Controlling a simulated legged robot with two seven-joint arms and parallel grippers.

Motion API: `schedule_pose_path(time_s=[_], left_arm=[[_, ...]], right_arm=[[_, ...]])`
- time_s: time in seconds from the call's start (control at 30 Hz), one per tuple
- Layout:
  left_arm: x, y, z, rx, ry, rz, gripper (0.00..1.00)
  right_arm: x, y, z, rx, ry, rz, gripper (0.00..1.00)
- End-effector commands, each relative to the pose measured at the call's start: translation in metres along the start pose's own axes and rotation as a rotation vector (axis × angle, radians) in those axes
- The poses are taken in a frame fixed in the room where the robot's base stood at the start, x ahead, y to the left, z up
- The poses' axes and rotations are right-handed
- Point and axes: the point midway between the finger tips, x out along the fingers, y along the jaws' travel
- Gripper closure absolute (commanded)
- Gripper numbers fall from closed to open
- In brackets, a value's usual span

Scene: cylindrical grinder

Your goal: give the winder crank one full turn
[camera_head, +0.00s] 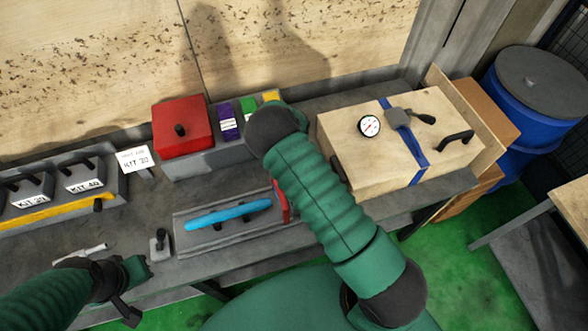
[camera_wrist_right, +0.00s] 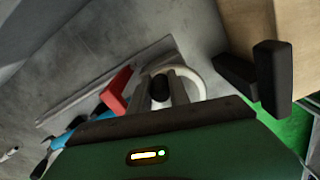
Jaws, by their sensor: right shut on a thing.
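In the right wrist view, my right gripper (camera_wrist_right: 163,88) is shut on a small black knob (camera_wrist_right: 160,86). A pale, curved ring or wheel rim (camera_wrist_right: 196,78) shows behind and beside the fingers, and seems to be the winder crank. Most of the crank is hidden by the fingers and hand. In the head view my right forearm covers the crank and right gripper. My left gripper (camera_head: 132,276) is low on the left over the bench front; its fingers are too unclear to tell their state.
A blue bar (camera_head: 228,214) and red piece (camera_head: 281,201) lie on a grey plate left of my right forearm; the red piece (camera_wrist_right: 117,92) is close to the right gripper. A strapped wooden box (camera_head: 350,150) stands to the right. A red box (camera_head: 183,128) sits behind.

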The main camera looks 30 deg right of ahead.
Motion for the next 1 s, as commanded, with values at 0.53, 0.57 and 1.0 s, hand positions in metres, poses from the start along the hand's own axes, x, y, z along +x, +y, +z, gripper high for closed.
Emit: schedule_pose_path(time_s=[0.53,0.57,1.0], left_arm=[[0.0004,0.0,0.0001,0.0,0.0,0.0,1.0],[0.0004,0.0,0.0001,0.0,0.0,0.0,1.0],[0.0015,0.0,0.0003,0.0,0.0,0.0,1.0]], right_arm=[[0.0008,-0.0004,-0.0003,0.016,0.001,0.0,0.72],[0.0008,-0.0004,-0.0004,0.016,0.001,0.0,0.68],[-0.0027,-0.0004,-0.0001,0.015,0.0,0.001,0.56]])
